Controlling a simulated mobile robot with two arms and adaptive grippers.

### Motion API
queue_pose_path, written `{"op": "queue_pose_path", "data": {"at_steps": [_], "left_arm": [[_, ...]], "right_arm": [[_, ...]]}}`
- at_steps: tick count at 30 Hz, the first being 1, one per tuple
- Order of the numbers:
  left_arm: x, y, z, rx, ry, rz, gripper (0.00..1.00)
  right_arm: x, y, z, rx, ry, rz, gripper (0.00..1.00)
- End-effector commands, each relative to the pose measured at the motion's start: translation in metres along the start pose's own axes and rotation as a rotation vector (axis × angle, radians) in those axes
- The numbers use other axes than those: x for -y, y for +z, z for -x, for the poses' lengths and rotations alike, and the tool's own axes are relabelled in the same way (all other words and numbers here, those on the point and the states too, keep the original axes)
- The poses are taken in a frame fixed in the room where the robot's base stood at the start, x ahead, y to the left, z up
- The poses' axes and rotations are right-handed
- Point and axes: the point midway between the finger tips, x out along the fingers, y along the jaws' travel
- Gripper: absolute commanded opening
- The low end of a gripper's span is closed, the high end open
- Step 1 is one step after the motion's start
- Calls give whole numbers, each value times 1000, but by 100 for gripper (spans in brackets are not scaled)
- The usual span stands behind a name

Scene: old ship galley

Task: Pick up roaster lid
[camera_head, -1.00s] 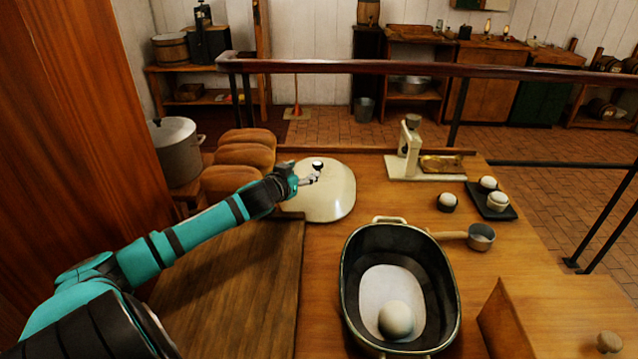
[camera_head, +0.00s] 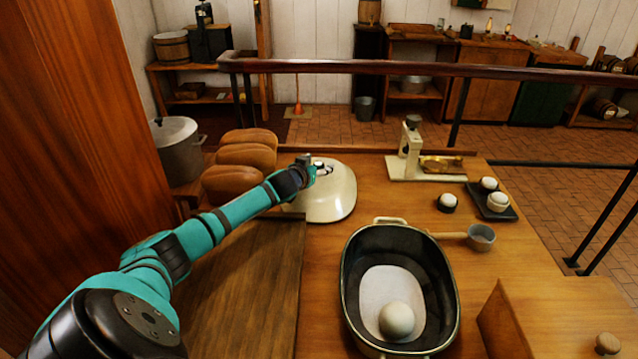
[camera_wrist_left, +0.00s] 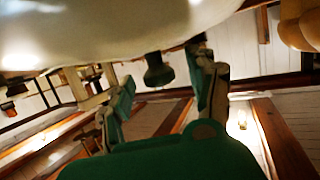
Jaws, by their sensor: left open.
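The roaster lid (camera_head: 338,200) is cream-white and domed with a dark knob. It is on the wooden table behind the roaster (camera_head: 347,300). My left gripper (camera_head: 322,170) is at the top of the lid, by the knob, and its arm hides the lid's left part. In the left wrist view, the lid (camera_wrist_left: 90,35) fills the upper left. The dark knob (camera_wrist_left: 158,70) shows between the two spread fingers of the left gripper (camera_wrist_left: 168,85), with gaps on both sides. The gripper is open and holds nothing. My right gripper is out of view.
The open dark roaster holds a pale round item (camera_head: 396,320). Brown loaves (camera_head: 245,157) lie left of the lid. A scale (camera_head: 408,160) stands to its right, with a ladle (camera_head: 480,237) nearer. A wooden board (camera_head: 240,290) lies under my arm.

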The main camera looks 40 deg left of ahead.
Motion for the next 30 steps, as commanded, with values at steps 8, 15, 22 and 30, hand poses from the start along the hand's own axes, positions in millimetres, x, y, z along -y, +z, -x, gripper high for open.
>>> {"op": "queue_pose_path", "data": {"at_steps": [8, 15, 22, 30], "left_arm": [[0, 0, 0, 0, 0, 0, 49], [0, 0, 0, 0, 0, 0, 18], [0, 0, 0, 0, 0, 0, 0], [0, -3, 0, -5, 1, 0, 0]], "right_arm": [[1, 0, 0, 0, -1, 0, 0], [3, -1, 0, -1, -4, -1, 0], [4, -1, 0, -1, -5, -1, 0], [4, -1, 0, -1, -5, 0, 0]]}}
